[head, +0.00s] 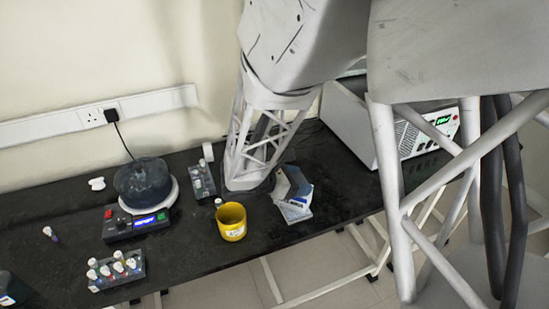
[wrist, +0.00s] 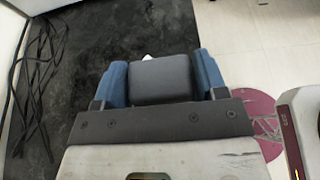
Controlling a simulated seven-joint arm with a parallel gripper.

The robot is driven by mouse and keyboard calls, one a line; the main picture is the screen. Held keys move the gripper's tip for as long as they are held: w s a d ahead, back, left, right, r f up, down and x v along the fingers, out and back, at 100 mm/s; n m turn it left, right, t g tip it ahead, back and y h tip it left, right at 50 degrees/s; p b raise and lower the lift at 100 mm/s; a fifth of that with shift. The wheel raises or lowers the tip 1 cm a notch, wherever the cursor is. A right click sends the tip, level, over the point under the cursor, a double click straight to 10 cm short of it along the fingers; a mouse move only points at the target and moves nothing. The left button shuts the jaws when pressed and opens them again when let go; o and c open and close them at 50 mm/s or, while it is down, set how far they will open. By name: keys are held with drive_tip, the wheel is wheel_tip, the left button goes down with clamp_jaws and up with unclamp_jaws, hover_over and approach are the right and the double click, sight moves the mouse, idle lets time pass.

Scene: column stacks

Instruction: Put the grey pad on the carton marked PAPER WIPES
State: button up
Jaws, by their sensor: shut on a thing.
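My gripper (wrist: 162,78) is shut on the grey pad (wrist: 161,79); the pad sits between its two blue fingers in the wrist view. In the head view my gripper (head: 293,183) is low over the right part of the bench. A small white and blue carton (head: 295,210) lies just below it near the bench's front edge. Its marking is too small to read. I cannot tell whether the pad touches the carton. In the wrist view the pad hides nearly everything below it; only a small white bit shows past its far edge.
A yellow mug (head: 231,222) stands left of the carton on the black bench (head: 190,240). Racks of vials (head: 117,269), a hotplate with a dark bowl (head: 146,185) are farther left. A white power supply (head: 350,120) stands at the back right. Cables (wrist: 38,80) lie on the bench.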

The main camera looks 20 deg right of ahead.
drive_tip(key=shift+w+d+f, duration=0.1)
drive_tip(key=shift+w+d, duration=0.05)
drive_tip(key=shift+w, duration=0.55)
drive_tip(key=shift+w+d+f, duration=0.1)
drive_tip(key=shift+w+d, duration=0.1)
drive_tip(key=shift+w, duration=0.55)
drive_tip(key=shift+w+d+f, duration=0.1)
drive_tip(key=shift+w+d, duration=0.05)
drive_tip(key=shift+w, duration=0.55)
drive_tip(key=shift+f, duration=1.7)
drive_tip(key=shift+f, duration=0.15)
drive_tip(key=o, duration=0.9)
drive_tip(key=shift+o, duration=0.2)
drive_tip(key=shift+r, duration=0.2)
drive_tip(key=v, duration=1.2)
